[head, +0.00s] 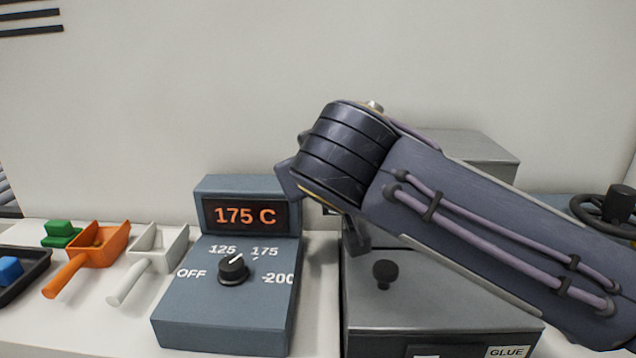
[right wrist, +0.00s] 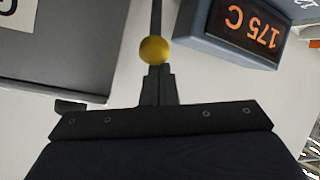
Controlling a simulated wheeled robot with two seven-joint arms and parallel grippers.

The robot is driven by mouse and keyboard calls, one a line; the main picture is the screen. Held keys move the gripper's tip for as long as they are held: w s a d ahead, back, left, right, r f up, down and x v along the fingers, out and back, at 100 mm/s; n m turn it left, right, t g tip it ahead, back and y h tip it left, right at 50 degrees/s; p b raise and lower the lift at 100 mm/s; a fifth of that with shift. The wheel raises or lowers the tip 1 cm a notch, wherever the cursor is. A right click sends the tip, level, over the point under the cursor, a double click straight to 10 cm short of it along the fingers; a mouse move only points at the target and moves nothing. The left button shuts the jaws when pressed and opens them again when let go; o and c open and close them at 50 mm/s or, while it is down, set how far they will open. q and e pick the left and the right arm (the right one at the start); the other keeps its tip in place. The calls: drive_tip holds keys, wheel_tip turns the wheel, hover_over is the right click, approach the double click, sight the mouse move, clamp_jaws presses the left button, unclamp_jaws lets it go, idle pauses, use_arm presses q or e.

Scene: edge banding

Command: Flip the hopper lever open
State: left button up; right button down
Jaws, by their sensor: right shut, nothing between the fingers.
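The hopper lever shows in the right wrist view as a dark rod with a yellow ball knob (right wrist: 154,50) at its end. My right gripper (right wrist: 158,70) is shut and empty. Its fingertips are right at the yellow ball, and I cannot tell whether they touch it. In the head view my right arm crosses in front of the grey glue hopper (head: 440,320) and hides the lever and most of the gripper. The hopper's grey side also shows in the right wrist view (right wrist: 65,60). My left gripper is in neither view.
A blue-grey temperature controller (head: 180,325) reading 175 C stands left of the hopper. Further left are a white scoop (head: 160,250), an orange scoop (head: 95,245), a green block (head: 60,232) and a dark tray (head: 35,275) with a blue block. A handwheel (head: 610,208) is at far right.

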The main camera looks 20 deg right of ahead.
use_arm(q)
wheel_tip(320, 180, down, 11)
drive_tip(key=b, duration=0.9)
drive_tip(key=shift+b, duration=0.35)
use_arm(e)
drive_tip(key=s+a+f+t+h, duration=0.1)
drive_tip(key=s+a+f+t, duration=0.1)
drive_tip(key=s+f+t, duration=0.1)
drive_tip(key=shift+s+f, duration=0.45)
drive_tip(key=shift+f, duration=0.45)
drive_tip(key=shift+f, duration=0.2)
